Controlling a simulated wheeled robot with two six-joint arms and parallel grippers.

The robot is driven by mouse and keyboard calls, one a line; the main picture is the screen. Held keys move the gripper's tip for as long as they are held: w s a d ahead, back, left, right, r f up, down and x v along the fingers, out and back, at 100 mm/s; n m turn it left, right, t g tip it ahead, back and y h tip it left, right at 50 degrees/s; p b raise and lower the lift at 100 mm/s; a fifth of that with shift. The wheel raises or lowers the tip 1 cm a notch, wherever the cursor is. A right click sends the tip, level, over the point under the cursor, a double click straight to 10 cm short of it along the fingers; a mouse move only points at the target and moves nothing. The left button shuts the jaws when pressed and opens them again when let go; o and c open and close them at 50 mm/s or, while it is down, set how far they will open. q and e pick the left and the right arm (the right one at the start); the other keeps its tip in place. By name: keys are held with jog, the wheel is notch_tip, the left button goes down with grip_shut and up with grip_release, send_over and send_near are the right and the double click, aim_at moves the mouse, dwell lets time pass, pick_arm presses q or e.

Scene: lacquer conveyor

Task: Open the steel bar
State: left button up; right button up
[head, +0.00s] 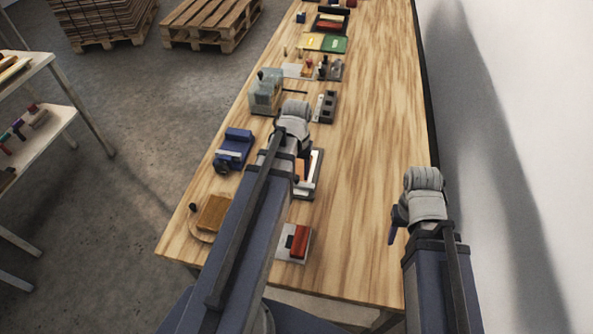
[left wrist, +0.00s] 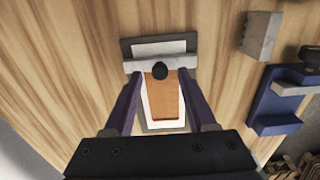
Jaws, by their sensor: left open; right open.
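A light grey bar (left wrist: 138,66) with a round black knob (left wrist: 160,71) at its middle lies across a dark-framed board (left wrist: 128,49) in the left wrist view. A brown-orange panel (left wrist: 165,100) over white lies on the board below the bar. The bar looks flat against the board. My left gripper (left wrist: 163,77) is open, its two purple fingers apart on either side of the panel, tips near the bar. I cannot tell whether they touch it. In the head view my left arm partly covers the board (head: 318,172).
A blue vise-like tool (head: 234,150) stands left of my left arm. A red block on a light plate (head: 284,250) lies at the near end. A grey-green machine (head: 265,91) and small holders stand farther back. The table's right side (head: 370,130) is clear; a white wall lies beyond.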

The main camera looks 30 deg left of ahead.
aim_at(297, 177)
pick_arm(q)
notch_tip(297, 177, up, 7)
jog(key=p, duration=0.6)
jog(key=shift+f, duration=0.1)
jog(key=shift+d, duration=0.1)
jog(key=s+d+m, duration=0.3)
jog(key=d, duration=0.7)
jog(key=s+d+m+y, duration=0.1)
jog(key=s+d+m, duration=0.2)
jog(key=d, duration=0.8)
jog(key=shift+s+d+m, duration=0.2)
jog(key=shift+s+m, duration=0.1)
jog(key=shift+s, duration=0.3)
jog(key=shift+a, duration=0.1)
